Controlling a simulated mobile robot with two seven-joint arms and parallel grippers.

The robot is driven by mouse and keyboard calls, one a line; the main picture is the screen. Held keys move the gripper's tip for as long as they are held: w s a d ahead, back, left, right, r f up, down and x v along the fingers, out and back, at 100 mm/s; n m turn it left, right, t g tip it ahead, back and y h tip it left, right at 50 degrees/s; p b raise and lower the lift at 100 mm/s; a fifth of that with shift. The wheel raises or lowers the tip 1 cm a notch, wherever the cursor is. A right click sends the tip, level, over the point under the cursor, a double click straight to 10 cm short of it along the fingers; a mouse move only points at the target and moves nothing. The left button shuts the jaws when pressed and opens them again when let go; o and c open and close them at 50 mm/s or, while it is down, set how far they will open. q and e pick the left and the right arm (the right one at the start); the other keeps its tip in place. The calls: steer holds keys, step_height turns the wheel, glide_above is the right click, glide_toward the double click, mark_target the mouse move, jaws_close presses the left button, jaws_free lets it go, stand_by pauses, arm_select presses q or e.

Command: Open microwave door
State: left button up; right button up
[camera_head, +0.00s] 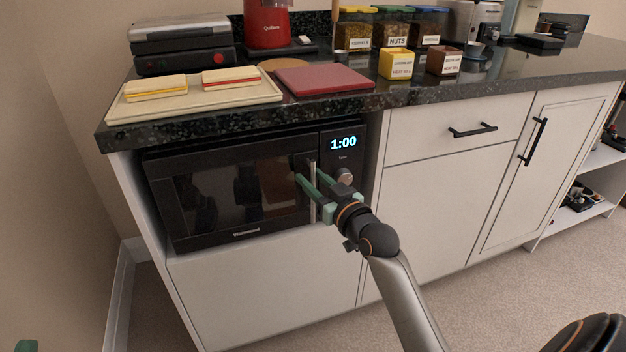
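The black microwave (235,190) sits in an open bay under the counter, its dark glass door shut. A thin, upright metal handle (313,205) is at the door's right edge, beside the panel showing 1:00. My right gripper (301,172) reaches in from the lower right. Its two green fingers are spread apart at the handle, one on either side as far as I can see. Contact with the handle is unclear. A small green tip of my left gripper (26,346) shows at the bottom left corner; the rest is out of frame.
Above the microwave, a tray (220,104) with two sandwiches and a red board (324,80) lie on the dark counter. White cabinet fronts (440,190) stand to the right. A wall (60,150) is close on the left. The carpet in front is clear.

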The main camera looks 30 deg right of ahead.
jaws_close()
stand_by(1.2)
